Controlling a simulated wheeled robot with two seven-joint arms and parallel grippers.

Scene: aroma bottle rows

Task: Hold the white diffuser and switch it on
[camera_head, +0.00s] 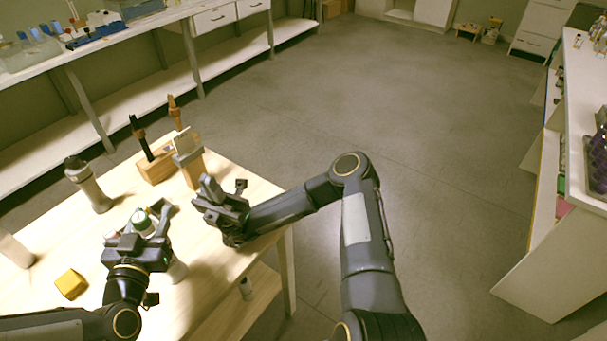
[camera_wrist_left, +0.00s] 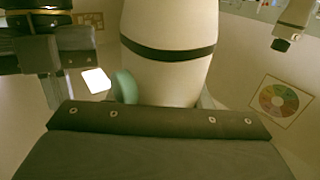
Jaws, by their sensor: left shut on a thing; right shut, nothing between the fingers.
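The white diffuser (camera_wrist_left: 170,25) fills the upper middle of the left wrist view, with a dark band around it and a green round part (camera_wrist_left: 125,87) low on its side. In the head view a white and green top (camera_head: 142,221) shows between the fingers of my left gripper (camera_head: 150,222), which is shut on it. The rest of the diffuser is mostly hidden by the gripper there. My right gripper (camera_head: 204,194) is shut and empty, to the right of the diffuser and apart from it, above the table.
The wooden table (camera_head: 205,262) also holds a yellow block (camera_head: 71,284), a white bottle (camera_head: 16,249) at the left edge, a grey-capped bottle (camera_head: 90,186) and a wooden stand (camera_head: 156,168) with dark and brown items. A side counter (camera_head: 556,245) stands far right.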

